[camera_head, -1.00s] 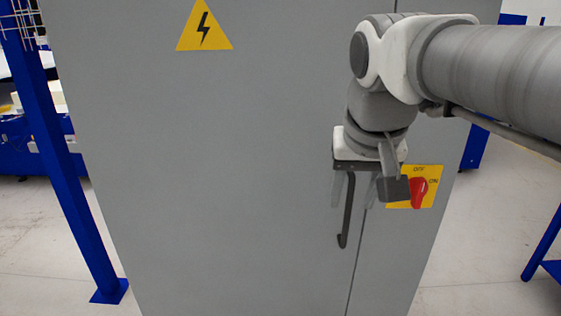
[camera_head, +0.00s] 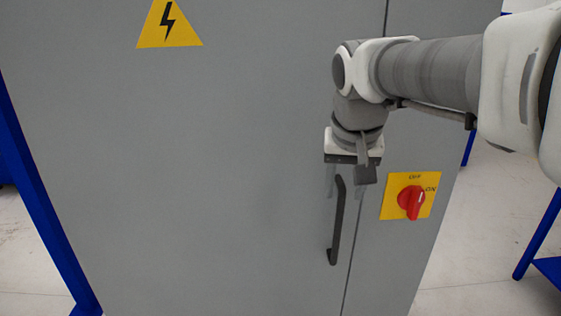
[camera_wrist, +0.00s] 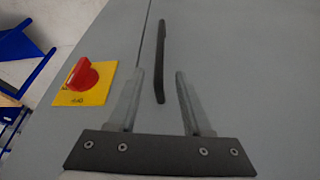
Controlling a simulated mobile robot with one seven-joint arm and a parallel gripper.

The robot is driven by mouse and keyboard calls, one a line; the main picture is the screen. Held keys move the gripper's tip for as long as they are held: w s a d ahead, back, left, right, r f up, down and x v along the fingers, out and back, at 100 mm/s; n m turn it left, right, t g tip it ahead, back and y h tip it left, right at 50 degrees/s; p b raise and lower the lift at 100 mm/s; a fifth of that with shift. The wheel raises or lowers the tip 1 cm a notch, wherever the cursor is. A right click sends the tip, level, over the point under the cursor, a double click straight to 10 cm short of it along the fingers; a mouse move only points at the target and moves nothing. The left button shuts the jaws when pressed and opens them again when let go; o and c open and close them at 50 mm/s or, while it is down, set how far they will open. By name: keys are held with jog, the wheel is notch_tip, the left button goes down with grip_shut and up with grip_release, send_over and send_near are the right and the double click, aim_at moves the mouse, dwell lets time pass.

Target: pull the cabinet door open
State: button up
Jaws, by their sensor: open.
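The grey cabinet door (camera_head: 200,180) fills most of the head view and looks shut, with a thin seam along its right edge. Its black bar handle (camera_head: 337,225) stands upright just left of the seam. My gripper (camera_head: 345,190) is at the upper end of the handle in the head view. In the wrist view, my gripper (camera_wrist: 158,98) has its two fingers apart and is empty. The handle (camera_wrist: 161,60) shows there beyond and between the fingertips, its near end reaching toward the gap. I cannot tell how far the fingers are from the door surface.
A red rotary switch on a yellow plate (camera_head: 410,196) sits right of the seam, close to my gripper; it also shows in the wrist view (camera_wrist: 84,80). A yellow warning triangle (camera_head: 170,25) is at upper left. Blue frames stand at both sides.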

aim_at(340, 212)
jog(key=b+x, duration=0.1)
jog(key=x, duration=0.9)
jog(key=shift+w+f, duration=0.1)
jog(key=shift+f, duration=0.05)
grip_shut()
dwell(1.0)
